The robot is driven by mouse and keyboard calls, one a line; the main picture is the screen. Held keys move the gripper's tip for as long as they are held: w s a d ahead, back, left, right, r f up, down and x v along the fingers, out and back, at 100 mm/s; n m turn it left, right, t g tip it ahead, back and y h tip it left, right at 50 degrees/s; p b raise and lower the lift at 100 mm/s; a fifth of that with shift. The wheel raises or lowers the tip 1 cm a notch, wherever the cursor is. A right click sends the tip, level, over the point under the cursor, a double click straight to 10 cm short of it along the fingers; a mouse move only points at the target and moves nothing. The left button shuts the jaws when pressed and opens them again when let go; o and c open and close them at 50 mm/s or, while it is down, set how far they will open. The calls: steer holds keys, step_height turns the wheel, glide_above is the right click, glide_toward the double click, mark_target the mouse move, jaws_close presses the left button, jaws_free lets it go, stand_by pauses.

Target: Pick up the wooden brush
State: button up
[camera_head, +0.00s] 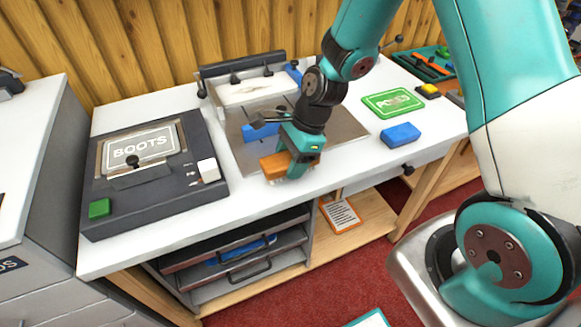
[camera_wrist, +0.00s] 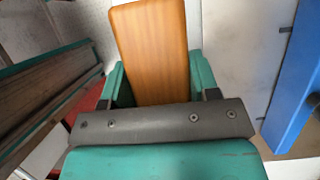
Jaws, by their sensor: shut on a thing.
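The wooden brush (camera_head: 272,165) has an orange-brown wooden back and is at the front edge of the white bench top, in front of the metal plate. In the wrist view the brush (camera_wrist: 152,45) stands out between the two teal fingers. My gripper (camera_head: 294,160) is shut on the brush, with a finger on each side of it in the wrist view. A pale strip shows along the brush's lower side in the head view. I cannot tell whether the brush touches the bench.
A blue block (camera_head: 262,132) is just behind the gripper on the metal plate (camera_head: 345,126). Another blue block (camera_head: 400,135) lies to the right, near a green sign (camera_head: 393,103). The "BOOTS" machine (camera_head: 160,180) stands at left. Open shelves (camera_head: 240,262) are below.

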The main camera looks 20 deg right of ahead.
mark_target(290, 157)
step_height(290, 157, up, 17)
steer(key=p, duration=0.1)
steer(key=shift+r, duration=0.2)
